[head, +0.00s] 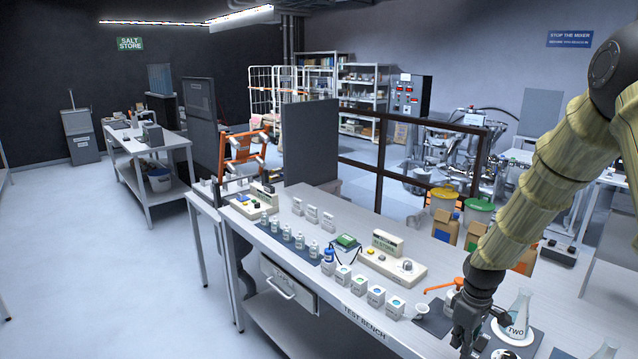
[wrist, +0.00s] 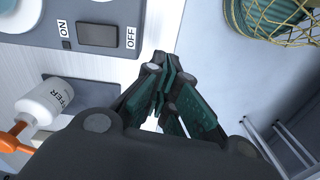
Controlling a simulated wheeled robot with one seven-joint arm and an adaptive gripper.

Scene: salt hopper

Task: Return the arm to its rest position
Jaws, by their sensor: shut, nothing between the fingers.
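My arm reaches in from the right in the head view, clad in a yellowish ribbed sleeve. My gripper (head: 466,345) hangs fingers-down at the front edge of the test bench (head: 345,318), near its right end. In the wrist view my gripper (wrist: 164,82) shows its dark green-padded fingers drawn together, with nothing held. A white bottle with an orange spout (wrist: 45,105) stands to its left there. The same bottle appears behind the gripper in the head view (head: 453,298), partly hidden.
A flask marked TWO (head: 516,322) stands close right of my gripper. Several white boxes (head: 376,296) line the bench to its left. The floor at left (head: 95,260) is clear.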

